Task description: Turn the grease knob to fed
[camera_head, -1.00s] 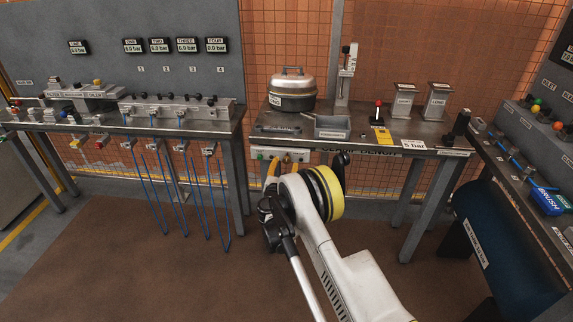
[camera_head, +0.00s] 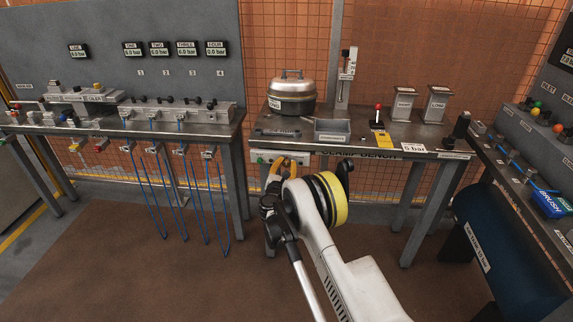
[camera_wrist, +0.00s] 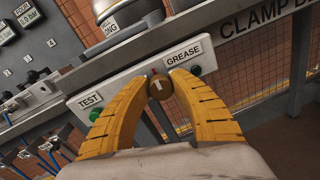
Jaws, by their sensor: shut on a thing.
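In the head view my gripper (camera_head: 287,162) is at the panel (camera_head: 262,155) on the front of the clamp bench, and the knob is hidden there. No wording for the knob's positions is readable.
A green button (camera_wrist: 94,115) under a TEST label (camera_wrist: 90,101) is left of the knob. The bench edge (camera_wrist: 220,35) runs just above the panel. A lidded pot (camera_head: 291,95) stands on the bench.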

